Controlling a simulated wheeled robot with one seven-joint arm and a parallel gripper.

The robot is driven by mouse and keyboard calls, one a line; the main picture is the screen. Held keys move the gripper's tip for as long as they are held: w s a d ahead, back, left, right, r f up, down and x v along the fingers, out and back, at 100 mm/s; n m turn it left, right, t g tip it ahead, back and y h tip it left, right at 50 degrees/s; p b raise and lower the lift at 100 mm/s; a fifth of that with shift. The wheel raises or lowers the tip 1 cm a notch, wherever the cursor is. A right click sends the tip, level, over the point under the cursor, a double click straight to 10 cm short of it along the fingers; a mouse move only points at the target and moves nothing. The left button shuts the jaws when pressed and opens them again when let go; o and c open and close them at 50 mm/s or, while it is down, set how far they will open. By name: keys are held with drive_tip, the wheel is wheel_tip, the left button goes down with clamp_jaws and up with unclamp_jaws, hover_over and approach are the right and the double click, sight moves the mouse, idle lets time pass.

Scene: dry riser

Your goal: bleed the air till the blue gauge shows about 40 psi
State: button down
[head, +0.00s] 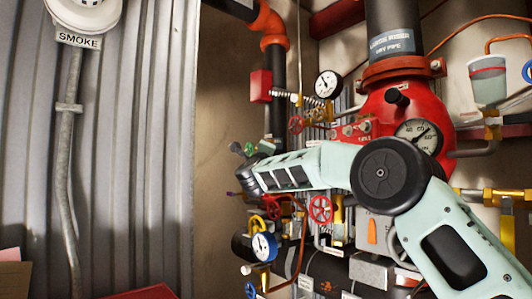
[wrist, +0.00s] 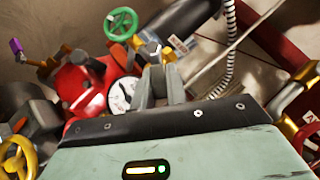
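The blue gauge (head: 264,246) is at the lower left of the piping in the head view, with a white face and dark needle. Its figures are too small to read. My gripper (head: 247,166) is left of the red valve body, above the blue gauge. A green knob (head: 250,149) shows close to its end. In the wrist view my gripper's grey fingers (wrist: 160,86) stand near each other, and whether they hold anything is unclear. A green handwheel (wrist: 124,26) lies beyond them. A white-faced gauge (wrist: 122,93) is partly hidden by the fingers.
A large red valve body (head: 375,105) with its own gauge (head: 417,134) stands behind my arm. A small white gauge (head: 328,84), red handwheel (head: 320,209) and yellow handle (head: 258,224) crowd the pipework. A corrugated wall (head: 135,120) fills the left, with open space before it.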

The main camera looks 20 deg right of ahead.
drive_tip(key=shift+r, duration=0.1)
drive_tip(key=n+y+p, duration=0.1)
drive_tip(key=p, duration=0.1)
drive_tip(key=r+n+g+y+p, duration=0.1)
drive_tip(key=n+p, duration=0.1)
drive_tip(key=shift+s+d+r+g, duration=0.1)
drive_tip(key=shift+s+r+g, duration=0.1)
drive_tip(key=shift+r+g, duration=0.1)
drive_tip(key=n+g+p, duration=0.1)
drive_tip(key=p, duration=0.1)
drive_tip(key=shift+s+r+n+y+p, duration=0.1)
drive_tip(key=shift+n+y+p, duration=0.2)
drive_tip(key=shift+y+p, duration=0.1)
drive_tip(key=shift+n+g+y, duration=0.3)
drive_tip(key=shift+n, duration=0.2)
drive_tip(key=c, duration=1.4)
unclamp_jaws()
